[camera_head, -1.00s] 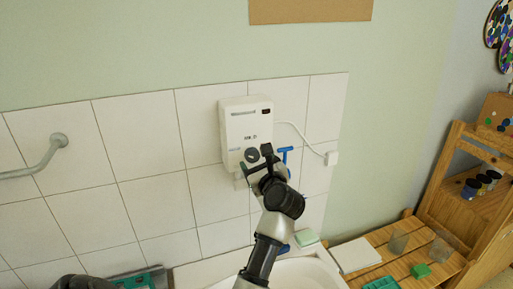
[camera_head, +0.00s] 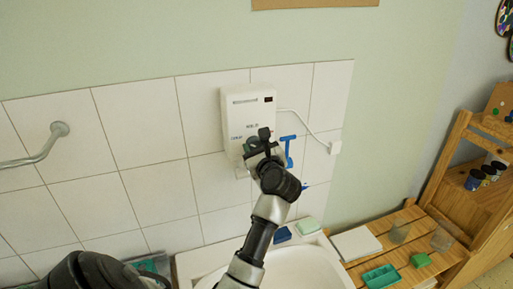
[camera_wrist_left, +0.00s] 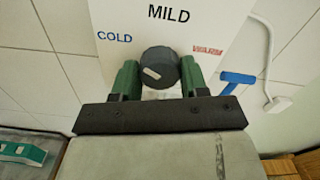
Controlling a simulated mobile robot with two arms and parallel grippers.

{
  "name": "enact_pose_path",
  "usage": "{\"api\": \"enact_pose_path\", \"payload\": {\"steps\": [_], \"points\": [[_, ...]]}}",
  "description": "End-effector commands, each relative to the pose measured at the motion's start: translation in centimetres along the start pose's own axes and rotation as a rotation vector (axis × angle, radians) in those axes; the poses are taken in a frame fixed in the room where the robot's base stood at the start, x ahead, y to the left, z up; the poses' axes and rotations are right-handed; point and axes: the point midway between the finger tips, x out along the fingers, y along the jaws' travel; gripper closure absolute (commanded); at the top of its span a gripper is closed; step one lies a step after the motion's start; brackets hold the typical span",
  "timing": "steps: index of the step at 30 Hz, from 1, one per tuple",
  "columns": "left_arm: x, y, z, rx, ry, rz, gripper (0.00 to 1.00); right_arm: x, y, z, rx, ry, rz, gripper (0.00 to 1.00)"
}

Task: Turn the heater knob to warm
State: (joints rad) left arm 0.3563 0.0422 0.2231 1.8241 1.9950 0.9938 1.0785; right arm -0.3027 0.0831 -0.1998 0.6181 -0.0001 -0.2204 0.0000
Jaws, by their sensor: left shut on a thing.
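The white heater (camera_head: 248,110) hangs on the tiled wall, with a small dark display near its top right. In the left wrist view its panel (camera_wrist_left: 215,18) reads COLD at left, MILD at top and WARM in red at right. The round dark knob (camera_wrist_left: 160,62) is below MILD, with a short white mark slanting on its face, left of centre. My left gripper (camera_wrist_left: 158,80) is shut on the knob, one green-padded finger on each side. In the head view, the left gripper (camera_head: 262,147) covers much of the knob.
A blue-handled tool (camera_head: 288,148) hangs just right of the heater, near its white cable (camera_head: 303,122). A white sink (camera_head: 305,272) is below. A wooden shelf (camera_head: 432,222) stands at right, and a metal rail (camera_head: 45,150) is on the left wall.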

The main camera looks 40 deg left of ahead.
Motion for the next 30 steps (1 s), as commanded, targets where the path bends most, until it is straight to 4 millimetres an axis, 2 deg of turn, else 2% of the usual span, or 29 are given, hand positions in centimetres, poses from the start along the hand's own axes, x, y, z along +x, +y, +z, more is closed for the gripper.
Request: {"api": "enact_pose_path", "payload": {"steps": [11,30], "points": [[-0.02,0.03,-0.12,0.137,0.001,0.000,0.80,0.24,-0.01,-0.29,0.000,0.005,0.000,0.57],[0.00,0.09,-0.04,0.724,0.001,0.000,0.80,0.05,-0.43,-0.45,0.002,0.007,-0.005,0.57]]}}
